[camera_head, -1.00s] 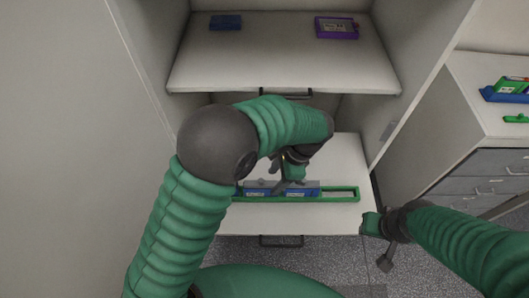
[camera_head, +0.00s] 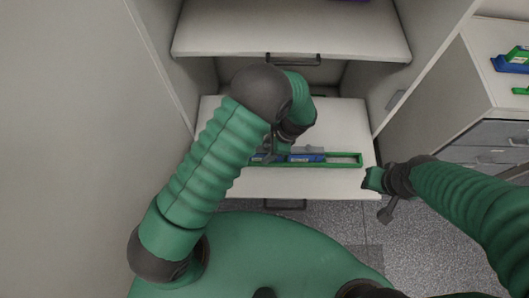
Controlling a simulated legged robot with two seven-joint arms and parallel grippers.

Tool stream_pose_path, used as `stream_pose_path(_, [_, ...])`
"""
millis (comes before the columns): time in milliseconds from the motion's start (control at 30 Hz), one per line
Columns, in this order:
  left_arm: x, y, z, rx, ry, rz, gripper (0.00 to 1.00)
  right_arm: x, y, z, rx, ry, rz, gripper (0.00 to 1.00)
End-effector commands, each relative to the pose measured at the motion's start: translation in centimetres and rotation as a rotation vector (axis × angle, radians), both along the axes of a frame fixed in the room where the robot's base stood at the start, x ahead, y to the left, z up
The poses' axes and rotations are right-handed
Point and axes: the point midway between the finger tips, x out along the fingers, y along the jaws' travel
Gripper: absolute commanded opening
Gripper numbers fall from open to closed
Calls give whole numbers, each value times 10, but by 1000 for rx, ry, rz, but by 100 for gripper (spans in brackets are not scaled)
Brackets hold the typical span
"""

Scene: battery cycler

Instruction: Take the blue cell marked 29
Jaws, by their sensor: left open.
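A long green tray (camera_head: 345,164) lies on the pulled-out lower shelf (camera_head: 340,120) of the cabinet. Two blue cells sit in its left and middle part: one blue cell (camera_head: 305,157) shows clearly, and the other is partly covered by my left gripper. Their markings are too small to read. The right end of the tray is empty. My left gripper (camera_head: 274,153) points down over the left part of the tray, open; whether it touches a cell cannot be told. My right gripper (camera_head: 379,196) is at the lower right, off the shelf's right edge, away from the tray.
An upper pulled-out shelf (camera_head: 290,35) with a handle is above, with part of a purple item at its back edge. A white drawer cabinet (camera_head: 490,100) at the right carries blue and green items (camera_head: 512,62). The grey floor is clear below the shelf.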

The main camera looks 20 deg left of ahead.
Motion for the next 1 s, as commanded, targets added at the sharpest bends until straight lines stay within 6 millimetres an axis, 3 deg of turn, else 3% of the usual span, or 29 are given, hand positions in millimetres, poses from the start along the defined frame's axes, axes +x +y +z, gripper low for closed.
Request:
stream_pose_path(167, [-2, 9, -22, 2, 1, -2, 51, 0, 0, 7, 0, 0, 0, 32])
stream_pose_path(367, [-1, 10, -25, 0, -1, -1, 51, 0, 0, 6, 0, 0, -1, 32])
stream_pose_path(767, [-2, 11, -25, 0, -1, -1, 1, 0, 0, 6, 0, 0, 0, 32])
stream_pose_path(1000, [-2, 11, -25, 1, 1, -1, 0, 0, 0, 6, 0, 0, 0, 32])
